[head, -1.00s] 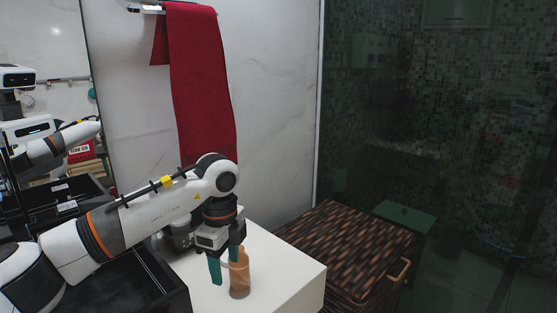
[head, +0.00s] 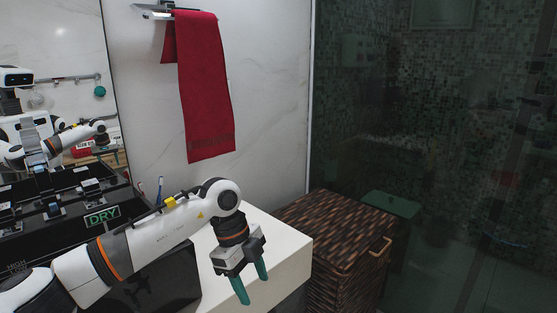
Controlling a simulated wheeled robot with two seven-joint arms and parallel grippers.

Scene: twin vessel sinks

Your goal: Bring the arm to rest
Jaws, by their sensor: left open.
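My left arm reaches in from the lower left across the head view. My left gripper (head: 252,284) has two green fingers set apart, with nothing between them. It hangs over the front part of the white counter (head: 290,251), pointing down. I cannot tell how high above the counter the fingertips are. No cup shows in the head view now. My right gripper is not in view.
Toothbrush-like sticks (head: 160,188) show behind my arm. A red towel (head: 205,95) hangs on the wall. A wicker hamper (head: 340,235) stands right of the counter. A mirror (head: 60,50) is at far left.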

